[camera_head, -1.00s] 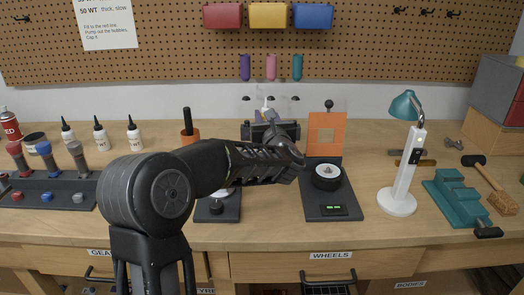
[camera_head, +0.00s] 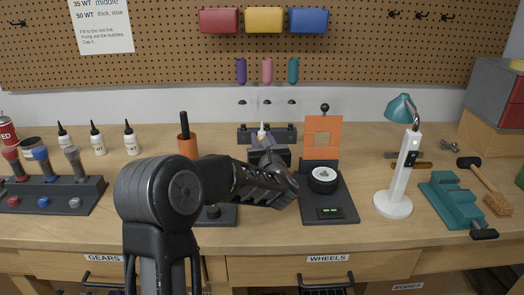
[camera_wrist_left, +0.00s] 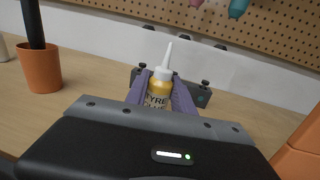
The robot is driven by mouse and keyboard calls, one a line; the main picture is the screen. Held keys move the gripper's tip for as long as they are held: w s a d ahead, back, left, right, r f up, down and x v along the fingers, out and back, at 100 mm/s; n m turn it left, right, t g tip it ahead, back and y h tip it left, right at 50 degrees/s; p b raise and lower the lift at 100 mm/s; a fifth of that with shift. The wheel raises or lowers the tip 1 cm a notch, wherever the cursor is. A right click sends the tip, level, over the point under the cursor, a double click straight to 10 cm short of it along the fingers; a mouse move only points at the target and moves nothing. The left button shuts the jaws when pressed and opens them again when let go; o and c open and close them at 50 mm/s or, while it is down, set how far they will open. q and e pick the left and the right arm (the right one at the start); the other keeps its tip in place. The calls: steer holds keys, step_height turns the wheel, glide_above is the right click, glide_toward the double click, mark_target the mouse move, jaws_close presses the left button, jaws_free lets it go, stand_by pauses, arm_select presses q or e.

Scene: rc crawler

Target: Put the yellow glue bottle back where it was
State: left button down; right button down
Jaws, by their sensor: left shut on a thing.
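The yellow glue bottle (camera_wrist_left: 157,86), with a white cap and nozzle and a partly hidden "TYRE" label, stands nearly upright between the purple fingers of my left gripper (camera_wrist_left: 160,92). The gripper is shut on it. In the head view my left gripper (camera_head: 265,142) is over the back middle of the bench, and the bottle's pale tip (camera_head: 262,131) shows between its fingers. A dark low block with knobs (camera_wrist_left: 203,92) stands behind the bottle. I cannot tell whether the bottle touches it or the bench. My right gripper is not in view.
An orange pot (camera_head: 188,145) stands left of my gripper. A wheel stand with an orange panel (camera_head: 321,151) is close on the right, then a lamp (camera_head: 394,203). Several white bottles (camera_head: 97,139) stand at the left. My forearm hides part of the bench.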

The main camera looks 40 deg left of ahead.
arm_select(q)
step_height(320, 180, down, 4)
steer(key=shift+r, duration=0.15)
stand_by(0.3)
steer(key=shift+f, duration=0.2)
steer(key=c, duration=1.1)
jaws_free()
steer(key=shift+r, duration=0.1)
